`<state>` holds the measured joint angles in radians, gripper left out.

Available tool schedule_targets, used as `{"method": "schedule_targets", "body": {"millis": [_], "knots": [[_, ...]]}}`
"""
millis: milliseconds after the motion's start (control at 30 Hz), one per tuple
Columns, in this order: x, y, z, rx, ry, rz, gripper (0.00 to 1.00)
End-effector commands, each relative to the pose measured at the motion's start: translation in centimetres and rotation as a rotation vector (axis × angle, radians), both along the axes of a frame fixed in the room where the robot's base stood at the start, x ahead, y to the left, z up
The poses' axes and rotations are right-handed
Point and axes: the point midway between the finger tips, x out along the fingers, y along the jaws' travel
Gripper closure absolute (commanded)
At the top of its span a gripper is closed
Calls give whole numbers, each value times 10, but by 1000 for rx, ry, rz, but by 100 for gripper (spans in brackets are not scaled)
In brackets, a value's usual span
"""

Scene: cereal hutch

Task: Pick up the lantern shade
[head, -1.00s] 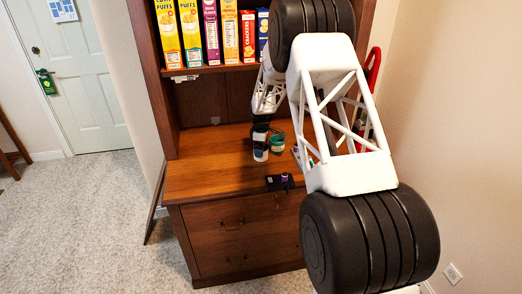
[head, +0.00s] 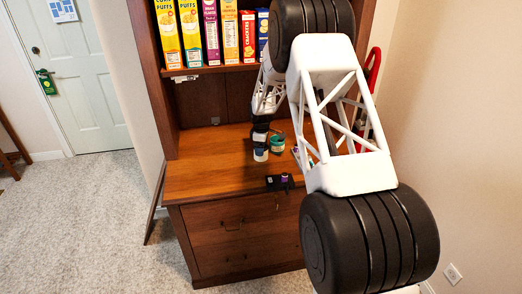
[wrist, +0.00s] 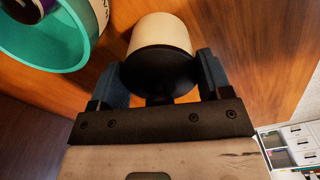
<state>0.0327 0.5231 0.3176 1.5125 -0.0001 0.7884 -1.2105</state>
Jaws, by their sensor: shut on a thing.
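The lantern shade appears to be the cream cylinder with a black, rounded end (wrist: 160,36) in the wrist view. My gripper (wrist: 162,64) is shut on it, with one blue-grey finger on each side of the black end. In the head view my gripper (head: 261,138) is over the desk top, and the pale cylinder (head: 261,155) shows just below it. I cannot tell whether the cylinder touches the wood or is slightly above it.
A teal round container (wrist: 75,62) with a purple thing in it is close on the left in the wrist view; it also shows in the head view (head: 277,143). A small black item (head: 280,182) lies at the desk's front edge. Cereal boxes (head: 215,35) fill the shelf above. The desk's left is clear.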

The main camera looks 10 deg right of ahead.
Motion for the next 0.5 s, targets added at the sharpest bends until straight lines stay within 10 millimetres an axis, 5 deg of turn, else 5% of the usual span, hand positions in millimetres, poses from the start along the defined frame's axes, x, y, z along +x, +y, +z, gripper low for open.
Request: {"method": "schedule_targets", "body": {"millis": [500], "knots": [[0, 0, 25, 0, -2, 0, 52]]}}
